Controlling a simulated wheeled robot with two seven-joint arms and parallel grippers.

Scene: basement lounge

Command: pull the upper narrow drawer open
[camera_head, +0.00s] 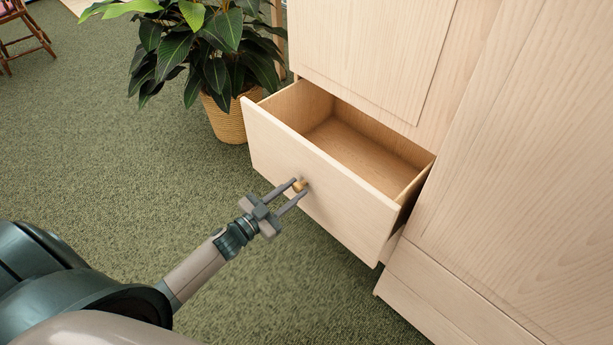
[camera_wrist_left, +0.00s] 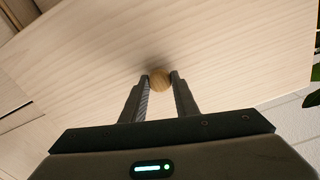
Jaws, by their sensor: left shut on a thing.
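The upper narrow drawer (camera_head: 318,175) of the pale wood cabinet is pulled out in the head view, and its empty inside shows. A small round wooden knob (camera_head: 299,186) sits on its front. My left gripper (camera_head: 299,188) is shut on the knob, with one finger on each side. In the left wrist view the knob (camera_wrist_left: 159,79) lies between the fingertips (camera_wrist_left: 160,80), close against the drawer front (camera_wrist_left: 220,50). My right gripper is in neither view.
Tall cabinet doors (camera_head: 530,150) rise above and to the right. A leafy plant in a woven basket (camera_head: 228,118) stands just left of the drawer. Green carpet (camera_head: 120,150) is clear at the left.

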